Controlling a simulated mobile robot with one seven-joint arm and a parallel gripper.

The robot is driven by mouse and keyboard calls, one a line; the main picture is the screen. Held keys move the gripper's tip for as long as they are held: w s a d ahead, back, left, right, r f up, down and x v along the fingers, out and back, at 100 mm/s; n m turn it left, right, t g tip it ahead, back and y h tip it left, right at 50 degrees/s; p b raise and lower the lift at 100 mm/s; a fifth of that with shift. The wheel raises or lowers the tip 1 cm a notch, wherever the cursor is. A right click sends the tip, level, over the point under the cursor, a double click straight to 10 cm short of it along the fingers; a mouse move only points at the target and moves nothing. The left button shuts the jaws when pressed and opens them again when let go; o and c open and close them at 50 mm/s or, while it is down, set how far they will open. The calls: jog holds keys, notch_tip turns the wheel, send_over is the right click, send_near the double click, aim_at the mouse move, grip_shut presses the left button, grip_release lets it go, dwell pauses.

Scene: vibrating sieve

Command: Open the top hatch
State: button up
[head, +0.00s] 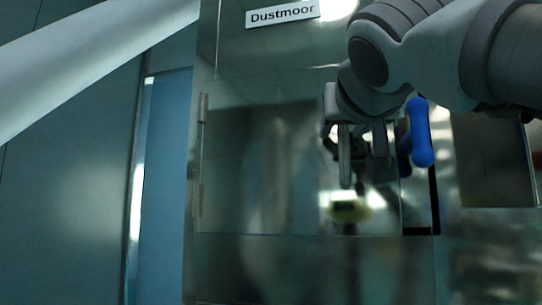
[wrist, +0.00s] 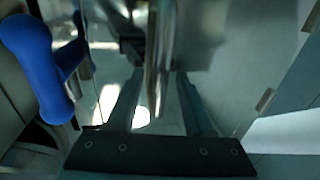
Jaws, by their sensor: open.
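The top hatch (head: 262,170) is a shiny, reflective panel with hinges along its left edge. A dark gap (head: 424,205) shows beyond its right edge, so it seems to stand ajar; I cannot tell how far. The blue handle (head: 420,132) is a rounded upright bar right of my gripper, and it also shows large at the left of the wrist view (wrist: 38,62). My gripper (head: 362,172) is open and empty, in front of the right part of the panel. Its fingers are not around the handle. Whether they touch the panel is unclear.
A hinge (head: 203,108) sits at the panel's upper left. A pale tube (head: 95,62) slants across the upper left. A dark recessed panel (head: 492,165) lies right of the handle.

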jog(key=shift+w, duration=0.2)
grip_shut()
dwell(1.4)
